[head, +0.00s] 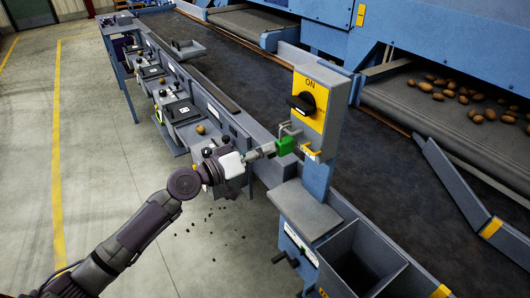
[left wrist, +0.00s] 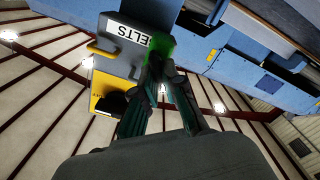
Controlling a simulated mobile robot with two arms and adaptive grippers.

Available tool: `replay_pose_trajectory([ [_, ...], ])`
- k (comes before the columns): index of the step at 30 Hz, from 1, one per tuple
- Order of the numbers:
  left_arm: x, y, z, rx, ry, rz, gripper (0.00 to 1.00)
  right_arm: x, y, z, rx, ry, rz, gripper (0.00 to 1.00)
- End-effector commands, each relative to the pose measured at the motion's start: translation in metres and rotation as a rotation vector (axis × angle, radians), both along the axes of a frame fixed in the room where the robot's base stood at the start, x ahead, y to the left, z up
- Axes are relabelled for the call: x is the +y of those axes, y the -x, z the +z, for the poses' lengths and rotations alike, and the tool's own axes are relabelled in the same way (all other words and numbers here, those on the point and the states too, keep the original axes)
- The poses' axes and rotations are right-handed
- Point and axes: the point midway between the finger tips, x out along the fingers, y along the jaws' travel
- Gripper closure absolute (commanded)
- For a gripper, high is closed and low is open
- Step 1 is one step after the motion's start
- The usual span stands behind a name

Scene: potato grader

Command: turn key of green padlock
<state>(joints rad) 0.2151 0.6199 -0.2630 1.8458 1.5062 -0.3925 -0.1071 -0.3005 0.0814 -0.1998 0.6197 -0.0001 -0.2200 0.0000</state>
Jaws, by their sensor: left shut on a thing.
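The green padlock (head: 286,145) hangs at the lower left of the grey control box (head: 326,104), by a small metal hasp. My left gripper (head: 265,151) reaches it from the left, its fingertips right at the padlock's near side. In the left wrist view the fingers (left wrist: 160,70) are close together, with the green padlock (left wrist: 162,46) just beyond their tips. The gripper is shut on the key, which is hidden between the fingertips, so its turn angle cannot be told. My right gripper is in neither view.
The box has a yellow plate with a black rotary switch (head: 301,103) under "ON". A blue post (head: 318,178) carries it above a grey shelf (head: 309,210) and an open bin (head: 362,256). A dark conveyor belt (head: 262,75) lies behind. The floor at left is mostly clear.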

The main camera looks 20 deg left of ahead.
Motion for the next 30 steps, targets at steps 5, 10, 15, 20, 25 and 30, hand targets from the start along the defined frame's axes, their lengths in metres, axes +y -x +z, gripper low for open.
replay_pose_trajectory([
  [5, 0.0015, -0.0012, -0.0018, 0.104, 0.134, -0.001, 1.0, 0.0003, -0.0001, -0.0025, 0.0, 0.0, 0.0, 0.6],
  [10, 0.0025, -0.002, -0.0027, 0.204, 0.263, -0.003, 1.0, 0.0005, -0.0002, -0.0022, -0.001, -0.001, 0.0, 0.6],
  [15, 0.0031, -0.0025, -0.0038, 0.302, 0.388, -0.005, 1.0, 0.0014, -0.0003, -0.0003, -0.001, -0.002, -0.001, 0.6],
  [20, 0.0035, -0.0029, -0.0047, 0.385, 0.497, -0.006, 1.0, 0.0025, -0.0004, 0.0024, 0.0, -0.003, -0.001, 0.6],
  [25, 0.004, -0.0031, -0.0063, 0.459, 0.59, -0.008, 1.0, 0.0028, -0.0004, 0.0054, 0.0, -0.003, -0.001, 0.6],
  [30, 0.0038, -0.003, -0.0078, 0.511, 0.657, -0.009, 1.0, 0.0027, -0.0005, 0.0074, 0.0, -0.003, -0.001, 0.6],
])
